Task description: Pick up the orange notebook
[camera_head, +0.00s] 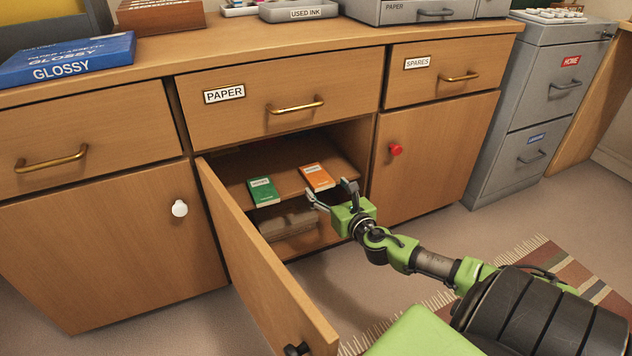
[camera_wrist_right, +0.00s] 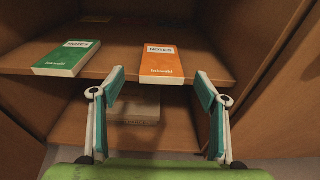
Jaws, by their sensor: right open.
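The orange notebook (camera_head: 318,177) lies flat on the shelf inside the open cabinet, to the right of a green notebook (camera_head: 263,191). In the right wrist view the orange notebook (camera_wrist_right: 161,66) lies ahead, with "NOTES" on its white label. My right gripper (camera_head: 332,193) is open and empty, in front of the shelf and apart from the notebook. In the right wrist view its two fingers (camera_wrist_right: 160,82) stand to either side below the orange notebook's near edge. My left gripper is not in view.
The open cabinet door (camera_head: 262,262) stands out to the left of my right arm. The shelf (camera_wrist_right: 205,78) has side walls close on the right. Below it lies a greyish stack (camera_head: 285,222). A closed door with a red knob (camera_head: 395,150) is to the right.

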